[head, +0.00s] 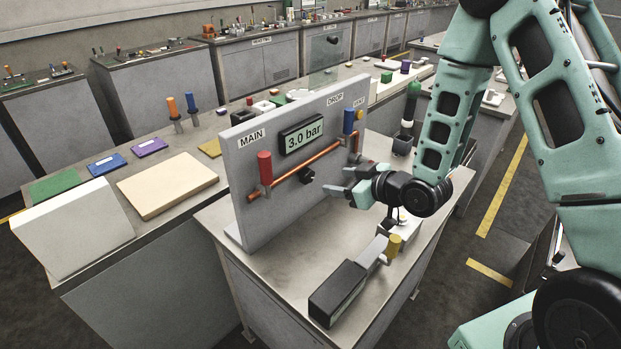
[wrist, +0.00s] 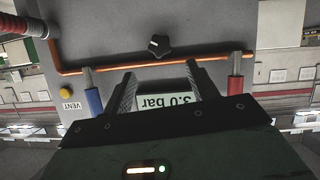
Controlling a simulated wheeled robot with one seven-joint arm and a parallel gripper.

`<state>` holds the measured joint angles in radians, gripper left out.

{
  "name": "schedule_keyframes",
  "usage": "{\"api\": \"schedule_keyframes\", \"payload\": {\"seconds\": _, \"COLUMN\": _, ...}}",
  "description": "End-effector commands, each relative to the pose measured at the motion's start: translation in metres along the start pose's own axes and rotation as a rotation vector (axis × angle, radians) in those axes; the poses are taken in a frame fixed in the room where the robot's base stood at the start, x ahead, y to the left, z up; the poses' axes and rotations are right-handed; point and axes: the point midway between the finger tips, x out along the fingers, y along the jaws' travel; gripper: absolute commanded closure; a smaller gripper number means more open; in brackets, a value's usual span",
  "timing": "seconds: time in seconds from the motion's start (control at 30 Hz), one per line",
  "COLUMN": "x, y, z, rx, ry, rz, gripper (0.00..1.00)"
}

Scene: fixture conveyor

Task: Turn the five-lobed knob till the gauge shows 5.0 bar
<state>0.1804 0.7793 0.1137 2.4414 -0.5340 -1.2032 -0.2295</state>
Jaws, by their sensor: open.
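The black five-lobed knob (head: 306,175) is on the upright grey panel (head: 241,206), below the gauge (head: 301,136). The gauge reads 3.0 bar. In the wrist view the knob (wrist: 159,46) is beyond the fingertips and the gauge (wrist: 168,101) shows upside down, partly hidden by my gripper. My gripper (head: 344,181) is in front of the panel, to the right of the knob in the head view. In the wrist view my gripper (wrist: 160,80) has its two fingers spread apart with nothing between them. It is apart from the knob.
A copper pipe (head: 285,176) crosses the panel near the knob. A red-handled valve (head: 265,168), a blue-handled valve (head: 349,122) and a yellow vent knob (head: 360,116) stick out.

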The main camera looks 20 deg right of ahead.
Motion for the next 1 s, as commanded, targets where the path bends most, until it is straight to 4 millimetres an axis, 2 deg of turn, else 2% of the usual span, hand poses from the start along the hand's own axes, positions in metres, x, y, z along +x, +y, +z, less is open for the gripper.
{"api": "schedule_keyframes", "payload": {"seconds": 0.3, "x": 0.063, "y": -0.001, "z": -0.003, "rx": 0.000, "ry": -0.001, "rz": -0.002, "gripper": 0.42}}
{"api": "schedule_keyframes", "payload": {"seconds": 0.5, "x": 0.095, "y": 0.000, "z": -0.002, "rx": 0.000, "ry": -0.001, "rz": -0.002, "gripper": 0.42}}
{"api": "schedule_keyframes", "payload": {"seconds": 0.7, "x": 0.111, "y": 0.000, "z": -0.001, "rx": 0.001, "ry": -0.001, "rz": 0.000, "gripper": 0.42}}
{"api": "schedule_keyframes", "payload": {"seconds": 1.0, "x": 0.113, "y": 0.000, "z": 0.000, "rx": 0.001, "ry": -0.001, "rz": 0.000, "gripper": 0.42}}
